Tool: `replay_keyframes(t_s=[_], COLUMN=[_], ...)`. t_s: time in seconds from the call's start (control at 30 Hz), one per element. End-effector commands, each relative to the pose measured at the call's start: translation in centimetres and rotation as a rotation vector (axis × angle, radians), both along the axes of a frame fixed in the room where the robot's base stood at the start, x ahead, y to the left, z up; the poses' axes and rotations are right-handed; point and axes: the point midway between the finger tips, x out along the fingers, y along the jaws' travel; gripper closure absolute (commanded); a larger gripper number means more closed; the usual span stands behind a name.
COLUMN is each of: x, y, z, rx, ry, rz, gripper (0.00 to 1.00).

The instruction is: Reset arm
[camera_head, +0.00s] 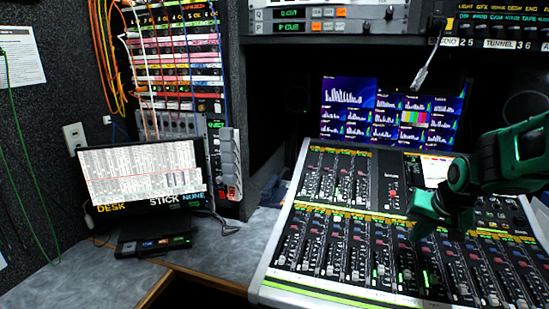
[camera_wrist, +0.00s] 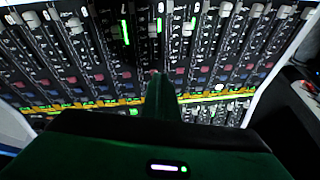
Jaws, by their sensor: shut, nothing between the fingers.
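My arm comes in from the right side of the head view in dark green. My gripper (camera_head: 432,215) hangs over the right part of the audio mixing console (camera_head: 350,294). In the wrist view my gripper (camera_wrist: 163,82) shows as one narrow dark green shape over the rows of faders, with its fingers together and nothing held. The mixing console also fills the top of the wrist view (camera_wrist: 150,55). I cannot tell whether the fingertips touch the console.
A monitor (camera_head: 145,175) stands on the grey desk (camera_head: 225,250) at left, with a small black device (camera_head: 152,245) in front. Patch panels with hanging cables (camera_head: 178,60) rise behind. A screen (camera_head: 390,110) sits behind the console, below a rack shelf (camera_head: 330,26). The desk between monitor and console is mostly clear.

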Motion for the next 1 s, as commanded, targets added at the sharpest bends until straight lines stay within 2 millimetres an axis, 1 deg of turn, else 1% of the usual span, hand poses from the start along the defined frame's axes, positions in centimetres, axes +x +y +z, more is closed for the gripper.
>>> replay_keyframes(t_s=[0.03, 0.07, 0.1, 0.17, 0.2, 0.27, 0.3, 0.4, 0.43, 0.5, 0.6, 0.7, 1.0], x=[-3.0, -4.8, -7.3, -11.0, -13.4, -16.9, -19.0, -23.5, -24.6, -26.5, -28.1, -28.5, -28.5], y=[-1.2, -1.7, -2.4, -3.1, -3.5, -3.7, -3.8, -3.6, -3.5, -3.2, -2.9, -2.9, -2.9], z=[0.3, 0.4, 0.4, 0.4, 0.5, 0.5, 0.5, 0.5, 0.4, 0.4, 0.4, 0.4, 0.4], rx=[-0.008, -0.011, -0.015, -0.016, -0.013, -0.005, 0.002, 0.023, 0.029, 0.042, 0.054, 0.058, 0.058], ry=[0.045, 0.077, 0.119, 0.182, 0.224, 0.283, 0.318, 0.395, 0.414, 0.446, 0.475, 0.483, 0.483], rz=[-0.016, -0.021, -0.027, -0.038, -0.046, -0.056, -0.061, -0.073, -0.075, -0.079, -0.080, -0.082, -0.081], gripper=[1.00, 1.00, 1.00, 1.00, 1.00, 1.00, 1.00, 1.00, 1.00, 1.00, 1.00, 1.00, 1.00])
